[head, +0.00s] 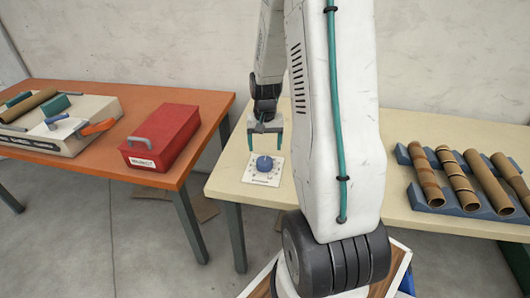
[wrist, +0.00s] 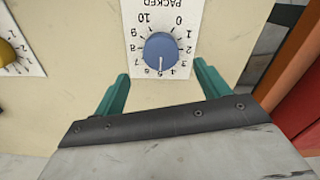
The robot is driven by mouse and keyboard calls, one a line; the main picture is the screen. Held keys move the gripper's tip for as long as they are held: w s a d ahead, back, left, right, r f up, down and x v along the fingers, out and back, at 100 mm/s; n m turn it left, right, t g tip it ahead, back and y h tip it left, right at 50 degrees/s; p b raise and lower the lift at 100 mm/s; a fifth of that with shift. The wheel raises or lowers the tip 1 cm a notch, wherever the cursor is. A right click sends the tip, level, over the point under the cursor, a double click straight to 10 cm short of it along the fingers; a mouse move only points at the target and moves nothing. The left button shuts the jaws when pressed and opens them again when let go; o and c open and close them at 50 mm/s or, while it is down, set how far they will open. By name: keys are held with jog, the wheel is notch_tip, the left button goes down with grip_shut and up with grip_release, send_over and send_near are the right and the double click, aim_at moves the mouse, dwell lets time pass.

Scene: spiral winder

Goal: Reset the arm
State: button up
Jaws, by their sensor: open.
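My gripper (head: 265,138) is open and empty above the cream table, its teal fingers pointing down. Below it in the head view is a blue dial knob (head: 264,163) on a white numbered plate (head: 256,178). In the wrist view the blue knob (wrist: 161,54) lies just beyond and between the fingertips (wrist: 161,76), apart from them. The plate there reads "PACKED" with numbers 0 to 10, and the knob's white mark points near 5. My white arm with a teal cable fills the middle of the head view.
A yellow knob (wrist: 6,52) on another plate sits left in the wrist view. A blue rack (head: 470,200) with several brown tubes lies right on the cream table (head: 400,127). The orange table (head: 185,97) at left holds a red box (head: 165,135) and a winding machine (head: 95,108). A floor gap separates the tables.

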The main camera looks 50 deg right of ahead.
jog(key=shift+r, duration=0.35)
dwell(0.3)
jog(key=s+a+r+n, duration=0.4)
jog(key=s+a+r, duration=0.5)
jog(key=a+r, duration=0.2)
jog(key=s+a+r+n+t, duration=0.1)
jog(key=s+a+r+n, duration=0.4)
jog(key=s+a+r, duration=0.5)
jog(key=shift+a+r, duration=0.9)
jog(key=shift+a, duration=1.85)
